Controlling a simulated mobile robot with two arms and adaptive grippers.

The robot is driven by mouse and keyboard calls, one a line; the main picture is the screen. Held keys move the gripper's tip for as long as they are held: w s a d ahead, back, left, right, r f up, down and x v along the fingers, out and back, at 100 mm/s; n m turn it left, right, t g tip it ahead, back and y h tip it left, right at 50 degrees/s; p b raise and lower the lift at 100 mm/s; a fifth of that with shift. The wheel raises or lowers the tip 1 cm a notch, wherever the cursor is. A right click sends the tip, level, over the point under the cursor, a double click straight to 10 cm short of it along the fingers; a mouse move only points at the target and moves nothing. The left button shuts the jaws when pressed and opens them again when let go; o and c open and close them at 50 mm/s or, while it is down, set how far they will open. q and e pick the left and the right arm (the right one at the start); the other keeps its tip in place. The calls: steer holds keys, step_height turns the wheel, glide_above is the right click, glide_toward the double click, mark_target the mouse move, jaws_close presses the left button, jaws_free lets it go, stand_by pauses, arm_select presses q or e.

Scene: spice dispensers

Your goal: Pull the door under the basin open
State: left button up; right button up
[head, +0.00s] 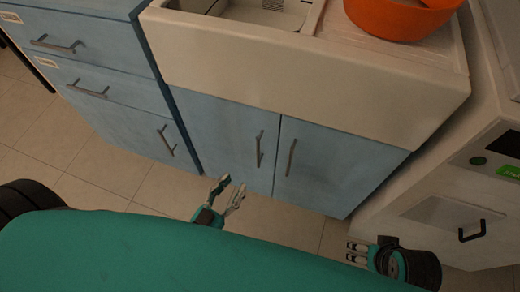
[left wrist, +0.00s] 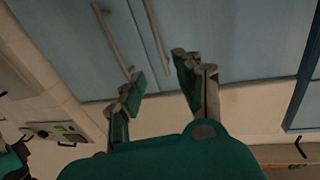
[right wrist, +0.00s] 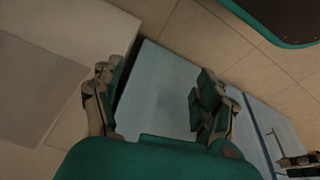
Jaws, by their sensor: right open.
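Under the white basin (head: 300,62) are two blue doors, both closed. The left door (head: 222,135) has an upright metal handle (head: 260,148) near its right edge. The right door (head: 338,165) has a handle (head: 291,157) near its left edge. My left gripper (head: 229,190) is open and empty, in front of the left door's lower part, left of and below its handle. In the left wrist view the left door's handle (left wrist: 157,38) shows beyond the gap between the fingers, apart from them. My right gripper (head: 353,253) is open and empty, low at the right.
Blue drawers and a cupboard (head: 110,125) with handles stand at the left. A white appliance (head: 440,215) with a dark handle stands at the right. An orange bowl (head: 405,18) sits on the basin's drainboard. Tiled floor (head: 285,225) is free before the doors.

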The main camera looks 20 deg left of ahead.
arm_select(q)
steer(key=x, duration=0.6)
steer(key=b, duration=0.2)
glide_above(258, 163)
steer(key=shift+w, duration=0.3)
arm_select(e)
steer(key=shift+s+r, duration=0.4)
steer(key=shift+r, duration=0.15)
arm_select(q)
steer(key=shift+c, duration=0.2)
jaws_close()
